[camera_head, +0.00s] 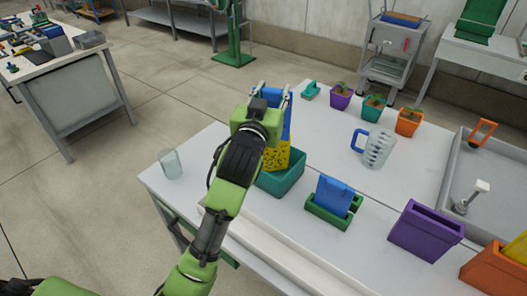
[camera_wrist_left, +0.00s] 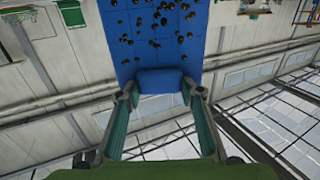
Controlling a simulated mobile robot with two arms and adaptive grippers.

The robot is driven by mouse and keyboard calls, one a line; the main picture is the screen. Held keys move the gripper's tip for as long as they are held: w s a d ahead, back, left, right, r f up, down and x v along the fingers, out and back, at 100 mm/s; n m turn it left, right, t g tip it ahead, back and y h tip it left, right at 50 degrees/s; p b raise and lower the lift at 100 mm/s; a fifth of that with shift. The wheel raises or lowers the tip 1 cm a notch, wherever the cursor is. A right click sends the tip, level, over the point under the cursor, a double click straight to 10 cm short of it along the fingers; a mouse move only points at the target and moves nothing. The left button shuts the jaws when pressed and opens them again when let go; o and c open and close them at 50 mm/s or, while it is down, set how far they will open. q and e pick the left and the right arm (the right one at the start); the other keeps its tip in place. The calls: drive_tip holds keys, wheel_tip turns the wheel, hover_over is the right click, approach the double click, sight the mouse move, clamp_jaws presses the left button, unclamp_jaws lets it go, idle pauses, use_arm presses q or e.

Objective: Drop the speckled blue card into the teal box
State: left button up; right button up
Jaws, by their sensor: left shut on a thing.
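My left gripper (camera_head: 271,92) is shut on the speckled blue card (camera_head: 288,122), above the teal box (camera_head: 288,184). The left wrist view shows the card (camera_wrist_left: 165,40) as a blue sheet with many black specks, its blue grip block between the two fingers (camera_wrist_left: 160,84). In the head view, my arm hides much of the card and the box's left side. A yellow, black-speckled piece (camera_head: 277,156) shows directly below the blue at the box's opening. I cannot tell whether it belongs to the card or stands in the box. My right gripper is not in view.
A plain blue card (camera_head: 335,195) stands in a green holder (camera_head: 334,213) right of the teal box. A purple box (camera_head: 425,232) and an orange box (camera_head: 492,272) stand farther right. A clear cup (camera_head: 171,164), a blue-handled jug (camera_head: 376,148) and potted plants (camera_head: 373,108) share the table.

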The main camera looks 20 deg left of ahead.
use_arm(q)
wheel_tip(320, 180, down, 12)
drive_tip(key=shift+s+d+r, duration=0.1)
drive_tip(key=shift+r, duration=0.15)
drive_tip(key=shift+f, duration=0.2)
wheel_tip(320, 180, down, 4)
drive_tip(key=shift+r+b, duration=0.15)
drive_tip(key=shift+b, duration=0.2)
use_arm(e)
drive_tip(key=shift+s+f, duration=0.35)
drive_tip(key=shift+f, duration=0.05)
